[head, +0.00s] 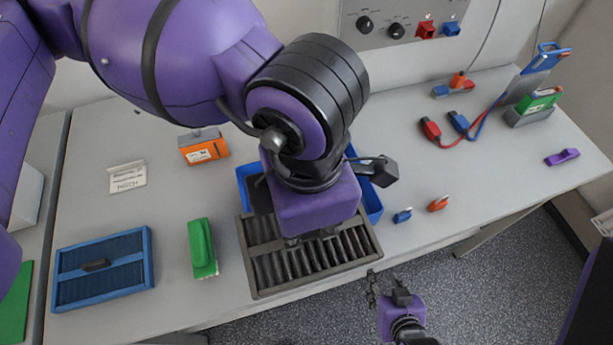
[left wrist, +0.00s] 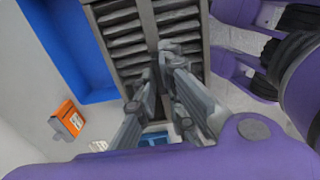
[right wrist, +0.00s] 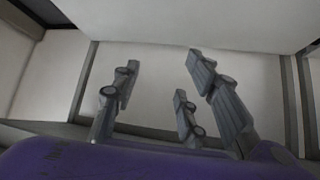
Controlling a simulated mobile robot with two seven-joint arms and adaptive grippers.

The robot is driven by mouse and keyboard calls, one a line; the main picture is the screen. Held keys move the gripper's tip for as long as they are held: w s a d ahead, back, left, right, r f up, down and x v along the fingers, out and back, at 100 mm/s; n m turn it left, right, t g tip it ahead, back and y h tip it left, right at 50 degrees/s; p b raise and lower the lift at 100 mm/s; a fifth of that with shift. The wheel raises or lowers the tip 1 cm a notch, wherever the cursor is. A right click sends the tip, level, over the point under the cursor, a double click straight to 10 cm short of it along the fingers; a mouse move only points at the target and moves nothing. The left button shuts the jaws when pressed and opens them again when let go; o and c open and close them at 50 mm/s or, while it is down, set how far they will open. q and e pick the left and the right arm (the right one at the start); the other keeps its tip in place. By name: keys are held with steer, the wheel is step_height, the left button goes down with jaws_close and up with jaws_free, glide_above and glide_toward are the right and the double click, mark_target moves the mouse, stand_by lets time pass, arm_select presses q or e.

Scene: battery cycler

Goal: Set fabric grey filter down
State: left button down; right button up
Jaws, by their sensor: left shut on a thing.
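The grey filter (head: 262,280) is a framed panel with dark pleated slats at the front middle of the table. My left gripper (head: 312,235) is over its middle, pointing down and shut on it. The left wrist view shows the fingers (left wrist: 166,62) closed together at the filter's middle bar, with slats (left wrist: 128,42) on both sides. I cannot tell whether the filter touches the table or hangs just above it. My right gripper (head: 388,285) is empty, off the table's front edge; its fingers are spread apart in the right wrist view (right wrist: 160,90).
A blue bin (head: 373,203) is behind the filter, partly hidden by my arm. A green brush (head: 202,250) and a blue-framed filter (head: 148,262) lie to the left. An orange battery (head: 204,150) is behind. Small blue and orange clips (head: 438,204) lie right, with free table around them.

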arm_select(q)
steer(key=w+f+b, duration=0.1)
steer(key=w, duration=0.1)
steer(key=w+f+b, duration=0.2)
steer(key=shift+w+f, duration=0.2)
steer(key=shift+w, duration=0.2)
steer(key=w+f+b, duration=0.3)
steer(key=w+f, duration=0.1)
steer(key=w+f+b, duration=0.3)
steer(key=w+f, duration=0.1)
steer(key=f, duration=0.1)
steer(key=shift+w+f, duration=0.1)
steer(key=shift+f, duration=0.3)
steer(key=shift+r, duration=0.1)
steer(key=shift+b, duration=0.3)
steer(key=c, duration=1.8)
jaws_free()
steer(key=shift+c, duration=0.2)
arm_select(e)
steer(key=s+d+f+g, duration=0.1)
steer(key=s+f, duration=0.4)
steer(key=f, duration=0.5)
steer(key=shift+d+f, duration=0.2)
steer(key=shift+f, duration=0.1)
steer(key=shift+s, duration=0.15)
